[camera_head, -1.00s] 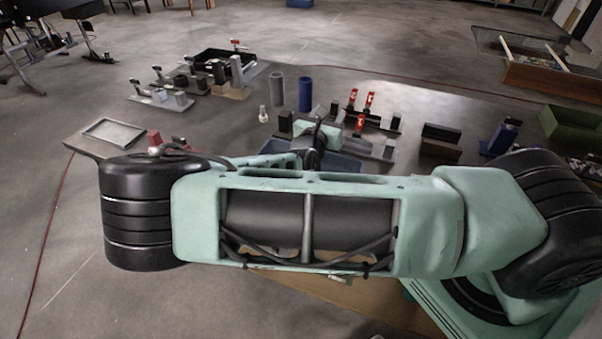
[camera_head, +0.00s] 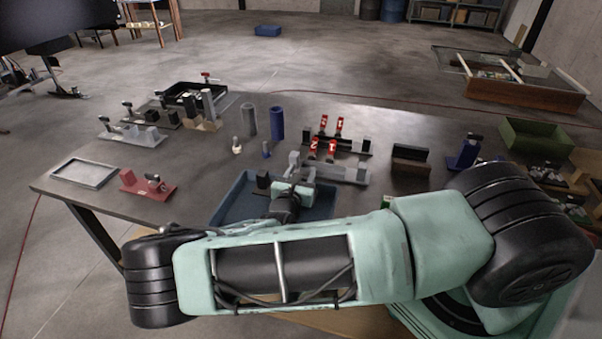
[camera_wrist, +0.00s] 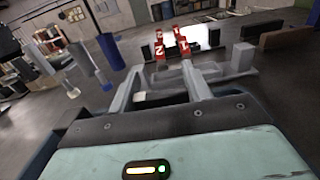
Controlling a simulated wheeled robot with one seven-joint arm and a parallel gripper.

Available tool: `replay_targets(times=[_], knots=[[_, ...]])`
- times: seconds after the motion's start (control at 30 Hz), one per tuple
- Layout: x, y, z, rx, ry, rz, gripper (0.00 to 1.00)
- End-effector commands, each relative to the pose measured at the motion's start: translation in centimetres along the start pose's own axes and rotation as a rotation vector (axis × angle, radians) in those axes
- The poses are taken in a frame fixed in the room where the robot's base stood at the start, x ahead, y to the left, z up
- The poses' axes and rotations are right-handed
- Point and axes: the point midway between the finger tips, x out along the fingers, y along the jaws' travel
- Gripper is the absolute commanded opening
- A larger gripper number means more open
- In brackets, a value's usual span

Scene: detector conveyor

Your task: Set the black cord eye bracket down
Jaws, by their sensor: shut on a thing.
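My gripper (camera_head: 301,166) hangs over the back right part of a blue tray (camera_head: 228,201) on the grey table. In the wrist view its two grey fingers (camera_wrist: 160,86) stand apart, with a small pale and grey shape between them. The black cord eye bracket cannot be made out clearly in either view; the fingers and wrist hide most of what is held.
Red-levered clamps (camera_head: 322,146) stand just behind my gripper. Grey (camera_head: 249,120) and blue (camera_head: 277,123) cylinders stand behind the tray. A red bracket (camera_head: 145,184) and a shallow grey tray (camera_head: 84,173) lie on the left.

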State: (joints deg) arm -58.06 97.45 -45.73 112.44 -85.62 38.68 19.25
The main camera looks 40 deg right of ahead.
Motion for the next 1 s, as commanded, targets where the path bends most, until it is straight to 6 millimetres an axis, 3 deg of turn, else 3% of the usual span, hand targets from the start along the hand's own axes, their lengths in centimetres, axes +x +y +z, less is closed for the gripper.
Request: replay_targets(times=[0.6,0.63,0.7,1.0], knots=[[0.0,0.0,-1.1,0.001,-0.001,0.0,0.0],[0.0,0.0,-1.2,0.0,0.001,0.0,0.51],[0.0,0.0,-1.2,0.0,0.001,0.0,0.7],[0.0,0.0,-1.1,0.0,0.0,0.0,0.7]])
